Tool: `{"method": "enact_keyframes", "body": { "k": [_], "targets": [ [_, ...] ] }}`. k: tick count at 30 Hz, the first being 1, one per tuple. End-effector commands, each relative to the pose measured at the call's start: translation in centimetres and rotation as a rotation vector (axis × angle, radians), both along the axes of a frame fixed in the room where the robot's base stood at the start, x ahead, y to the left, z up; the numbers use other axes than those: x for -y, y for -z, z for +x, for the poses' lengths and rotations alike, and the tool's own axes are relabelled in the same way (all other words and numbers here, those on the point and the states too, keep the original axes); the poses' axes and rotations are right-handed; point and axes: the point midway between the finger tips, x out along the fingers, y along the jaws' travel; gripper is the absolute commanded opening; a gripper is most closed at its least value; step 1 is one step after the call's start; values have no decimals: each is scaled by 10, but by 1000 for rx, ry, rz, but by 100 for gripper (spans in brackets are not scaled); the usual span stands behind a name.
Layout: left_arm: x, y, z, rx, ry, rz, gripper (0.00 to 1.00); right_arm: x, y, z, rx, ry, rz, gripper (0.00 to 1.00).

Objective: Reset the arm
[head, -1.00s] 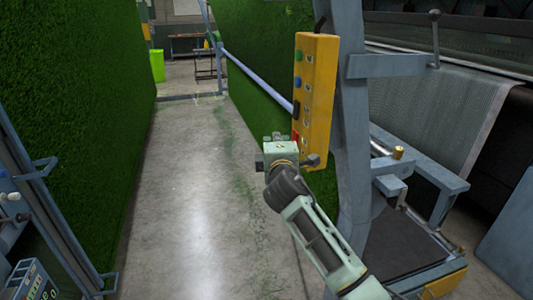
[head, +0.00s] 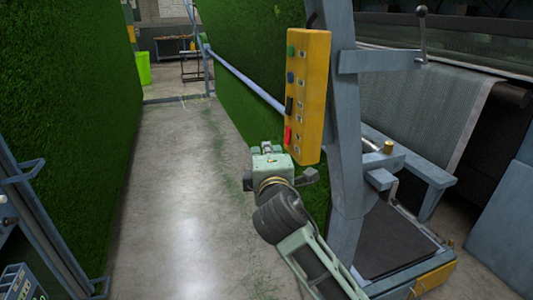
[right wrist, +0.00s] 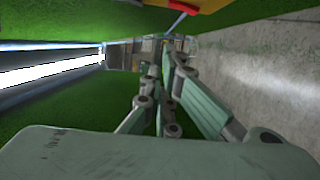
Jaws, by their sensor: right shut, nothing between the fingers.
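My right arm reaches up from the bottom right of the head view. Its gripper (head: 267,147) is shut and empty, just below and to the left of the yellow control box (head: 309,100). The box has several buttons, with a red one (head: 288,135) near its lower end, clear of the gripper in the picture. In the right wrist view the green finger links (right wrist: 165,95) come together with nothing between them. A yellow and red edge, apparently the box (right wrist: 205,6), shows at the top there. My left gripper is not in view.
The box hangs on a grey steel post (head: 345,130) at the gripper's right. Walls of green turf stand left (head: 65,120) and right (head: 235,85) of a bare concrete aisle (head: 185,200). A bar (head: 245,75) runs along the right turf.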

Motion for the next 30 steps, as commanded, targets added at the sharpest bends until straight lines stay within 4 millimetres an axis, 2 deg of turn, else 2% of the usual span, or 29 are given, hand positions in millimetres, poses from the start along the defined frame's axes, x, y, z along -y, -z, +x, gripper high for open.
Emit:
{"method": "enact_keyframes", "body": {
  "k": [11, 14, 17, 20, 21, 23, 24, 26, 27, 29, 30],
  "targets": [
    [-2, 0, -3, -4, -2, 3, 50, 0, 1, -2, -1, 0, 1, 0],
    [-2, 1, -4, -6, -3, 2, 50, 2, 16, 1, -27, 1, 11, 0],
    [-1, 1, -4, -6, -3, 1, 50, 8, 58, 9, -97, 4, 46, 0],
    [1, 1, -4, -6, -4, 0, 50, 18, 126, 14, -206, 15, 108, 0],
    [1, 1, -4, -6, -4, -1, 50, 23, 157, 14, -255, 21, 138, 0],
    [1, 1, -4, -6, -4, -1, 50, 31, 203, 11, -327, 33, 184, 0],
    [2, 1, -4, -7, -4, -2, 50, 36, 234, 7, -374, 43, 216, 0],
    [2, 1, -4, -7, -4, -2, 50, 44, 278, -2, -442, 61, 264, 0],
    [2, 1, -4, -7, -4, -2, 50, 50, 308, -10, -488, 75, 297, 0],
    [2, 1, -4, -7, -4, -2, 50, 58, 351, -24, -552, 99, 344, 0],
    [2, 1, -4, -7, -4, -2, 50, 64, 379, -35, -594, 116, 378, 0]
  ]
}}
